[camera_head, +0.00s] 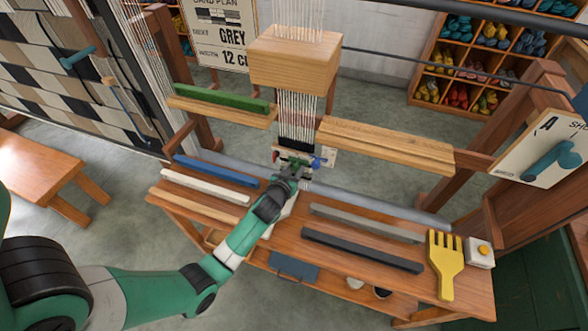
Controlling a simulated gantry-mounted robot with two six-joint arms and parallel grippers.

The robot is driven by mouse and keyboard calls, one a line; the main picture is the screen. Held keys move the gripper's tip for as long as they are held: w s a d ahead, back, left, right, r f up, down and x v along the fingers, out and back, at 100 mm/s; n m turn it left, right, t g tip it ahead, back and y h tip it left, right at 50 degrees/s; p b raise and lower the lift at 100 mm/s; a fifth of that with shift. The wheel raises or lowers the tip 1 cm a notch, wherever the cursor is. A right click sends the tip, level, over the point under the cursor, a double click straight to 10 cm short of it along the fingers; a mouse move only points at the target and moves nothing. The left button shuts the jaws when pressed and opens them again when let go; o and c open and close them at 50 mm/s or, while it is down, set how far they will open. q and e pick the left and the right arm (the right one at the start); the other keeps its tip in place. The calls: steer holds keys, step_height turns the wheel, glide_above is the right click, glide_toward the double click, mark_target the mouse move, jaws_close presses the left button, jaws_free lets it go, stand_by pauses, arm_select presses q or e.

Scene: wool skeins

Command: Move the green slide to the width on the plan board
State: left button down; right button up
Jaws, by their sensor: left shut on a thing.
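The plan board (224,32) stands at the back; its readable lines say "GREY" and "12 c…", with the edge cut off. A pale scale strip (329,157) lies across the dark woven band below the hanging warp threads. It has a red part at its left and a blue part (316,162) at its right. The green slide (287,153) is between them, small and partly covered by my gripper. My left gripper (292,164) is shut on the green slide. The scale's marks are too small to read. My right gripper is not in view.
A wooden block (295,62) hangs over the warp. A green bar (222,97) lies on the left ledge. Blue, white and grey bars, a yellow comb (444,264) and a white button box (479,252) lie on the bench. A bare wooden ledge (385,146) is at right.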

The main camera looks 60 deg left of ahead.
arm_select(q)
steer(key=shift+w+d, duration=0.45)
steer(key=shift+d, duration=0.05)
steer(key=c, duration=0.6)
jaws_free()
steer(key=shift+s+a, duration=0.15)
steer(key=shift+o, duration=0.6)
steer(key=shift+s+d+r, duration=0.2)
steer(key=shift+d, duration=0.05)
steer(key=p+v, duration=0.3)
steer(key=v, duration=0.8)
steer(key=shift+p, duration=0.4)
